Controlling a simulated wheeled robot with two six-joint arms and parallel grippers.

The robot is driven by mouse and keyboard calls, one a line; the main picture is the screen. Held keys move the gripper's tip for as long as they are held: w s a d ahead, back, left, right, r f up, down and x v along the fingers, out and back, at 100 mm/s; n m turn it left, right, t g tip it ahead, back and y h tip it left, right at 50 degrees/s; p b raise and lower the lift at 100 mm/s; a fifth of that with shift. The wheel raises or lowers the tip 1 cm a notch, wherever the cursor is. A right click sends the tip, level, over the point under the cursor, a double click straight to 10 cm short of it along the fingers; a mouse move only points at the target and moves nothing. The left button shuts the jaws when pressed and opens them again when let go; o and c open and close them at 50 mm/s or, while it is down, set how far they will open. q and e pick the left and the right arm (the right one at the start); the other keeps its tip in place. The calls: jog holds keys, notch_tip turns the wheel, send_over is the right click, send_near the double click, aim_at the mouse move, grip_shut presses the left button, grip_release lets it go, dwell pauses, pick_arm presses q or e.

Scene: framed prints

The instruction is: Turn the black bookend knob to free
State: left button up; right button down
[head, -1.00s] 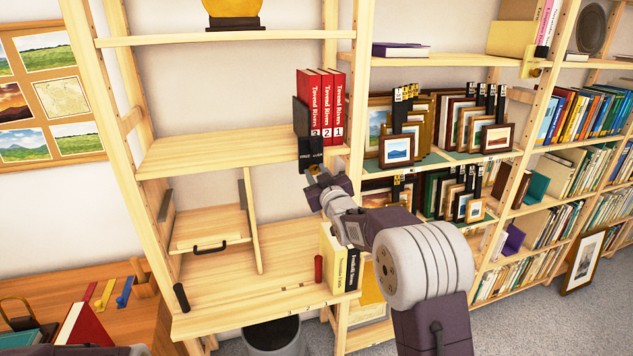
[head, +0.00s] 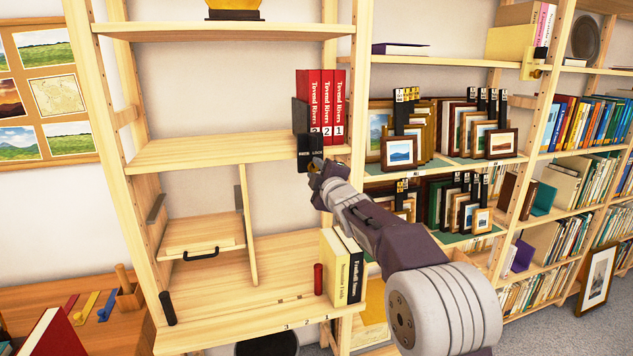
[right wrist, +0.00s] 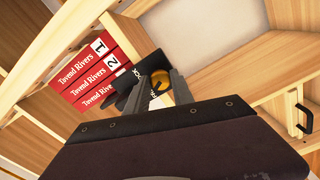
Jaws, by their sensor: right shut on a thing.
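The black bookend (head: 299,117) stands upright at the left of three red books (head: 321,105) on the middle shelf. Its black front plate (head: 311,153) bears white lettering, partly readable as "LOCK". My right gripper (head: 315,168) is at the lower part of this plate. The fingers hide part of the knob and lettering, so I cannot tell the knob's setting. My left gripper is not in view.
The middle shelf (head: 215,150) is bare left of the bookend. Framed prints (head: 400,152) fill the shelves to the right.

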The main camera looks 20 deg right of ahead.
jog(key=shift+f+n+b, duration=0.1)
jog(key=shift+n+b, duration=0.9)
jog(key=shift+n, duration=0.9)
jog(key=c, duration=1.1)
grip_release()
jog(key=shift+s, duration=0.25)
jog(key=s+b, duration=0.2)
jog(key=s, duration=0.6)
jog(key=shift+s+d, duration=0.15)
jog(key=shift+s, duration=0.15)
